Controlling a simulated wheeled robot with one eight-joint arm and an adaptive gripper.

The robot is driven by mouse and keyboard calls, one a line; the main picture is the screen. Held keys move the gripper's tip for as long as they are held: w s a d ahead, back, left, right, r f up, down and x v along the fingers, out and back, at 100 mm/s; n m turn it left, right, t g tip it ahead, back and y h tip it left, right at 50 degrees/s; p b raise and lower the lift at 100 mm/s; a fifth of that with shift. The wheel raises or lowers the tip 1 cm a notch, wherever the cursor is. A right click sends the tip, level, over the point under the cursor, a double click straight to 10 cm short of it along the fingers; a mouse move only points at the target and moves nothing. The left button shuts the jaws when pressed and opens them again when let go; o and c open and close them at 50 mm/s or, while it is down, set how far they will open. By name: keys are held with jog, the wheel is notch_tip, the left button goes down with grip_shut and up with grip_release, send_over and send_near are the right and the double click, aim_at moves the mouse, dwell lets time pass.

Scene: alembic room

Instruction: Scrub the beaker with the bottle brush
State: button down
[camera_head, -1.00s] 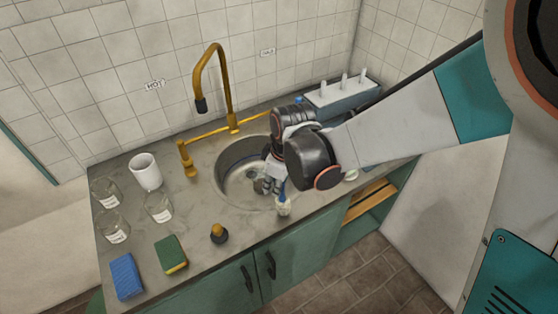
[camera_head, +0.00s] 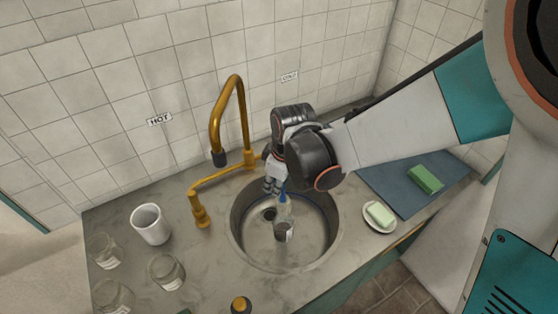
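My gripper (camera_head: 275,187) is over the sink (camera_head: 236,228), its fingers shut on the blue handle of the bottle brush (camera_head: 284,198). The brush hangs down with its pale bristles low. Just below the bristles, a small clear-grey vessel (camera_head: 283,234), which looks like a beaker, is in the sink basin. I cannot tell whether the bristles are inside it or only in front of it. The far side of the handle is hidden by the gripper.
Several glass beakers (camera_head: 166,272) and a white mug (camera_head: 150,225) stand on the left counter. The brass tap (camera_head: 217,120) rises behind the sink. A soap dish (camera_head: 379,224) and a green block (camera_head: 425,179) on a blue mat (camera_head: 380,182) lie to the right.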

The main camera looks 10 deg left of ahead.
jog(key=s+d+b+x, duration=0.2)
jog(key=b+x, duration=0.9)
jog(key=x, duration=0.2)
jog(key=shift+f, duration=0.5)
dwell(0.4)
jog(key=shift+f+b, duration=0.55)
jog(key=shift+f, duration=0.05)
dwell(0.8)
jog(key=shift+d, duration=0.1)
